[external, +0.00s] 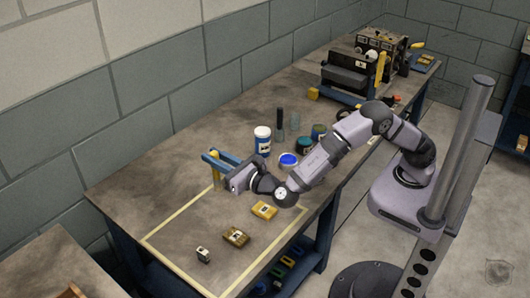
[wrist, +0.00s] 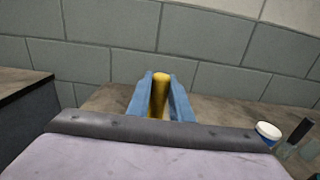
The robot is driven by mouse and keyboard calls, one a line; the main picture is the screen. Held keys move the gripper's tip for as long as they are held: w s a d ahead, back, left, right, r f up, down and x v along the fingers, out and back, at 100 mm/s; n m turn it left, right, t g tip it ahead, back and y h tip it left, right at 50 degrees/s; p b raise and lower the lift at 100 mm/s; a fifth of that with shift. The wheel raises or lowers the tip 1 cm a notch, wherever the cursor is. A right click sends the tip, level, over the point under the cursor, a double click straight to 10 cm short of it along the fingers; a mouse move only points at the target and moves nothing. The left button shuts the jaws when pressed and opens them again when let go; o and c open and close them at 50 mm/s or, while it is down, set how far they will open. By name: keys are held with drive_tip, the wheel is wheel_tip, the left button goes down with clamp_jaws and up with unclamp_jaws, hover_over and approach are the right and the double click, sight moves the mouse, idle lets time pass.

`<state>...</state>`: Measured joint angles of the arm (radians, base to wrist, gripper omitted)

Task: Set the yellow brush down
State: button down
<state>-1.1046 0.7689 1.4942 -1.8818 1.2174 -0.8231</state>
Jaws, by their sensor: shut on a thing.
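The yellow brush (wrist: 160,92) stands between the two blue fingers of my gripper (wrist: 161,100) in the wrist view, its rounded yellow end toward the wall. My gripper is shut on it. In the external view my gripper (external: 217,163) is over the far left part of the workbench (external: 130,190), near the back edge of a taped outline.
Inside the taped outline (external: 165,262) lie a yellow block (external: 264,210), a brown-yellow block (external: 236,237) and a small pale item (external: 203,255). A white and blue jar (external: 262,141), a blue-lidded tub (external: 288,160) and dark bottles stand to the right. Bare bench lies left of my gripper.

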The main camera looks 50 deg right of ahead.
sight(220, 181)
drive_tip(key=shift+f, duration=4.45)
drive_tip(key=shift+f, duration=0.2)
drive_tip(key=c, duration=1.6)
unclamp_jaws()
drive_tip(key=shift+s+r, duration=0.1)
drive_tip(key=shift+r, duration=0.15)
drive_tip(key=s+b, duration=0.1)
drive_tip(key=s, duration=1)
drive_tip(key=shift+s, duration=0.4)
